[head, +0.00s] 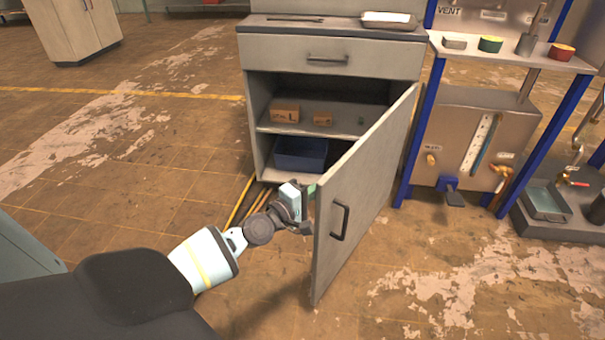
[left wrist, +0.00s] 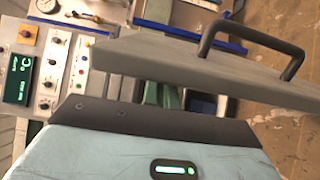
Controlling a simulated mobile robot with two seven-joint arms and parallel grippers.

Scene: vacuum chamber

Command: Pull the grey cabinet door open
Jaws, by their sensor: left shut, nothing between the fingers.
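The grey cabinet (head: 335,58) stands at the back centre in the head view. Its grey door (head: 370,180) stands wide open, swung out on its right side toward me. The dark bar handle (head: 340,221) is on the door's outer face near its free edge. In the left wrist view the door (left wrist: 190,66) and handle (left wrist: 250,45) cross the upper part. My left gripper (head: 306,207) is shut and empty. It is at the door's free edge, on the inner side, off the handle. I cannot tell whether it touches. My right gripper is out of view.
Inside the cabinet are small cardboard boxes (head: 285,112) on a shelf and a blue bin (head: 300,153) below. The drawer (head: 328,58) above is shut. A blue-framed rig (head: 475,130) stands right of the door. Yellow rods (head: 240,200) lie left of my gripper.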

